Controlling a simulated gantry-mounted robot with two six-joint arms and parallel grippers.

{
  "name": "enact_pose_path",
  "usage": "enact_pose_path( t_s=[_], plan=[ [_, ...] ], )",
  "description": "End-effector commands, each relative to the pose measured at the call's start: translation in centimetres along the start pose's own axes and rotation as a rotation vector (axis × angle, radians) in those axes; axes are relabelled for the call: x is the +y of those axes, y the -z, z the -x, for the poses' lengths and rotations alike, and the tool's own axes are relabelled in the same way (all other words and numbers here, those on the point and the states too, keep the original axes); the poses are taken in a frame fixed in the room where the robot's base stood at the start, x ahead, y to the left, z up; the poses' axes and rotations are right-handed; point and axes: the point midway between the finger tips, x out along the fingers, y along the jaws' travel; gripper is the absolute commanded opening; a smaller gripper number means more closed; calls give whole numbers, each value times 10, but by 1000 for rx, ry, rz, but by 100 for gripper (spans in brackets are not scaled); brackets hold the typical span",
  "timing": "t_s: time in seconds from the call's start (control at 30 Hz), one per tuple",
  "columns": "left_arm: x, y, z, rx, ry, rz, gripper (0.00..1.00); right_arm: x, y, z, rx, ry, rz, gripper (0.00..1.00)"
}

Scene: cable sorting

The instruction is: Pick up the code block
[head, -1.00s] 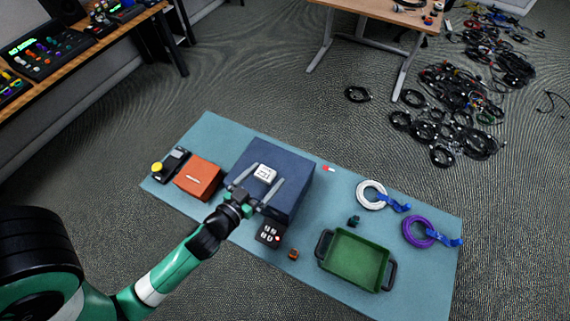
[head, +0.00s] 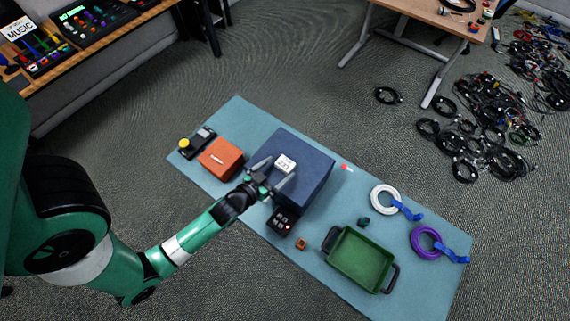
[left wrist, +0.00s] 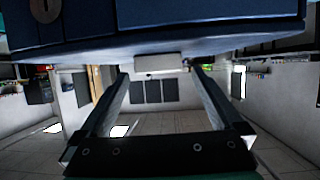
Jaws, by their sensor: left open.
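The code block is a small white block (head: 285,163) with dark marks on its face. It lies on top of the dark blue box (head: 310,170). My left gripper (head: 281,168) is open, with one finger on each side of the block. In the left wrist view the block (left wrist: 158,66) shows as a pale bar against the blue box (left wrist: 200,30), between the open fingertips (left wrist: 160,73). No contact between fingers and block is clear. My right gripper is out of view.
On the teal mat (head: 235,110) are an orange box (head: 221,158), a dark device with a yellow knob (head: 198,142), a dark keypad (head: 285,220), a green tray (head: 360,258), a white cable coil (head: 386,199) and a purple one (head: 426,240). More cables (head: 480,125) lie on the floor.

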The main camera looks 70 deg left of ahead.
Motion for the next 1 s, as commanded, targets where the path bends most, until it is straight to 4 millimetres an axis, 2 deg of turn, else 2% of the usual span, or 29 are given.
enact_pose_path(
  t_s=[0.1, 0.2, 0.47, 0.9, 0.93, 1.0],
  plan=[
    [1, 3, -23, 3, 0, 2, 100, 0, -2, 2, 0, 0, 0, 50],
    [1, 2, -37, 2, 1, 2, 100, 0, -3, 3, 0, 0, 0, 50],
    [1, 2, -41, 0, 0, 1, 100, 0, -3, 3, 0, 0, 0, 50],
    [1, 2, -41, 1, 0, 1, 23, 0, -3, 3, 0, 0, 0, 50],
    [1, 2, -41, 1, 0, 1, 19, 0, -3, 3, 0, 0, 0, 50],
    [1, 2, -41, 1, 0, 1, 19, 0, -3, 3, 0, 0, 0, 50]
  ],
)
